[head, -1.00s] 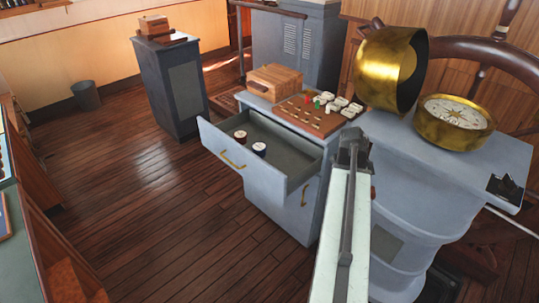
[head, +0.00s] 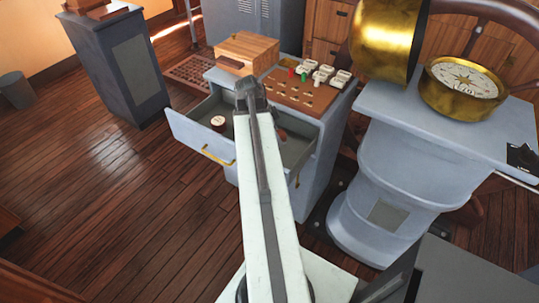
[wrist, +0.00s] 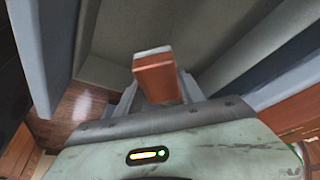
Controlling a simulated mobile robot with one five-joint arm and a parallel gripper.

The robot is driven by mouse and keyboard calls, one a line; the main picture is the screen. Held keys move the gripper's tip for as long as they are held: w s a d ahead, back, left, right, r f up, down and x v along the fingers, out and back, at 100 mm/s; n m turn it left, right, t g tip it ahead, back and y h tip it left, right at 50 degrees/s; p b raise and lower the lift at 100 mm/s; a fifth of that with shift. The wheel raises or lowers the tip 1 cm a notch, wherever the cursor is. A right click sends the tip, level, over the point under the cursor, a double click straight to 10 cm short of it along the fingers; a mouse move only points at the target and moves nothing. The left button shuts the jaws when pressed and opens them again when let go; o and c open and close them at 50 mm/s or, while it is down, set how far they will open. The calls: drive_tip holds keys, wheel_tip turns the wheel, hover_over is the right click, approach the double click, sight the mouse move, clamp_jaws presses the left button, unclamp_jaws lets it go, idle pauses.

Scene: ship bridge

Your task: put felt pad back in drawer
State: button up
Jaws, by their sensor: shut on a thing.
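My gripper (wrist: 160,92) is shut on the felt pad (wrist: 156,78), a reddish-brown block with a pale grey strip along its far edge. In the head view my arm hides most of the gripper, and a bit of the reddish-brown pad (head: 282,133) shows just right of the arm, over the drawer area. The drawer (head: 186,128) is pulled open from the grey cabinet and has a brass handle. Grey walls, apparently the drawer's, surround the pad in the wrist view. I cannot tell whether the pad touches the drawer floor.
A small round pot (head: 218,123) stands in the drawer's left part. On the cabinet are a wooden box (head: 247,52) and a brown board (head: 300,92) with several white pieces. The binnacle pedestal (head: 390,190) with a brass compass (head: 462,88) stands to the right.

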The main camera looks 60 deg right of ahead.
drive_tip(key=shift+w+f, duration=0.15)
wheel_tip(320, 180, down, 10)
drive_tip(key=b, duration=1)
drive_tip(key=shift+f, duration=0.15)
drive_tip(key=shift+r, duration=0.25)
drive_tip(key=shift+f, duration=0.25)
drive_tip(key=o, duration=1.2)
drive_tip(key=shift+r, duration=0.1)
drive_tip(key=shift+a+r+p, duration=0.1)
drive_tip(key=shift+r+p, duration=0.2)
drive_tip(key=shift+r, duration=0.2)
drive_tip(key=p+v, duration=1)
drive_tip(key=v, duration=0.1)
drive_tip(key=shift+r, duration=0.15)
